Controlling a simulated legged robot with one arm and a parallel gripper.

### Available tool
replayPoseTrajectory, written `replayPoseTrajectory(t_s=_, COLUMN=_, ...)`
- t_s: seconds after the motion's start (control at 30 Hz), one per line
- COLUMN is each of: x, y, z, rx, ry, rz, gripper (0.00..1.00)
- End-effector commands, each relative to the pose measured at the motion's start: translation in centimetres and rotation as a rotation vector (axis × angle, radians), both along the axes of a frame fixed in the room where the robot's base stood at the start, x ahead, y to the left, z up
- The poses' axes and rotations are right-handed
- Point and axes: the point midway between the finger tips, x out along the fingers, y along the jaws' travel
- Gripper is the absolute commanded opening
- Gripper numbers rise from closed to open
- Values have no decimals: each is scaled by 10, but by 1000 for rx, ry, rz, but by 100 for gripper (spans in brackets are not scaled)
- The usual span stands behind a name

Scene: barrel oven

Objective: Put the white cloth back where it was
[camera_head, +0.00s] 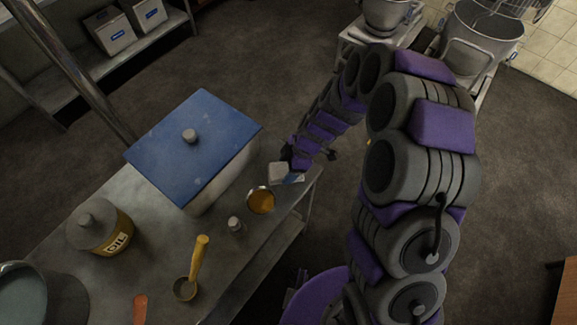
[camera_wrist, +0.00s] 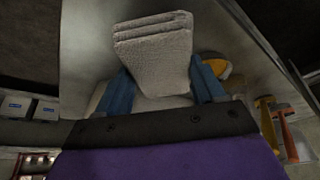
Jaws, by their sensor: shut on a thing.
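The folded white cloth (camera_wrist: 155,58) is between the two blue fingers of my gripper (camera_wrist: 163,85) in the wrist view, and the gripper is shut on it. In the head view the cloth (camera_head: 279,170) shows as a small pale block at my gripper (camera_head: 290,174), over the right end of the metal table (camera_head: 150,265). It is close to the right side of the box with the blue lid. I cannot tell whether the cloth touches the tabletop.
The blue-lidded box (camera_head: 195,145) stands at the table's back. A small bowl with orange contents (camera_head: 260,200), a small shaker (camera_head: 235,225), a yellow-handled ladle (camera_head: 197,262) and an oil can (camera_head: 100,228) stand nearby.

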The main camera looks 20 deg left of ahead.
Motion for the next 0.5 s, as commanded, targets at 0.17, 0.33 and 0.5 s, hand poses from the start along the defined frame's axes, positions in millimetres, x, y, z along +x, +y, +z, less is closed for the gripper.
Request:
replayPoseTrajectory(t_s=0.17, x=17, y=2, z=-3, rx=-2, ry=0, rz=-2, gripper=35)
replayPoseTrajectory(t_s=0.33, x=24, y=3, z=-4, rx=-4, ry=0, rz=-1, gripper=35)
replayPoseTrajectory(t_s=0.5, x=24, y=3, z=-28, rx=-5, ry=4, rz=-1, gripper=35)
